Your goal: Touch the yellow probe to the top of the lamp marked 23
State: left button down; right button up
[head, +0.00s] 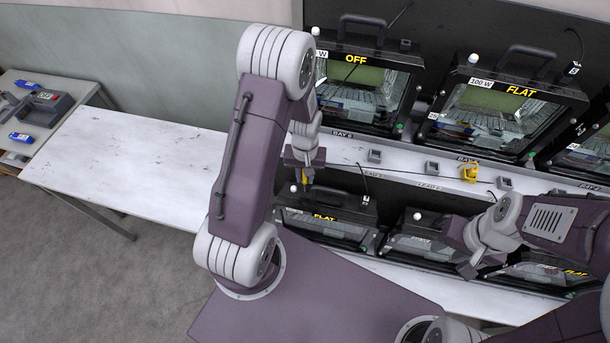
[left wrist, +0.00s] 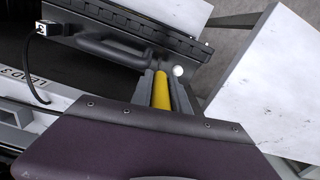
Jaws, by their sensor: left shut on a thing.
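My left gripper (head: 306,176) is shut on the yellow probe (head: 307,187), which points down over the lower-row lamp with a yellow FLAT label (head: 325,217). In the left wrist view the probe (left wrist: 161,91) lies between the fingers (left wrist: 162,88), its far end near that lamp's dark top edge and handle (left wrist: 108,49). A white ball (left wrist: 178,71) sits just right of the probe's end. Whether they touch cannot be told. No mark 23 is readable on any lamp. My right gripper (head: 477,264) is over the lower row at the right; its jaw opening is unclear.
Upper-row lamps marked OFF (head: 365,84) and FLAT (head: 503,108) stand on the white shelf (head: 345,150). A yellow holder (head: 469,172) and small grey blocks line the shelf. Cables with tags hang near the lamps. A white table (head: 140,160) at the left is clear.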

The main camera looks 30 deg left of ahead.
dwell(0.4)
pick_arm(q)
notch_tip(320, 180, up, 7)
jog(key=p, duration=0.6)
dwell(1.2)
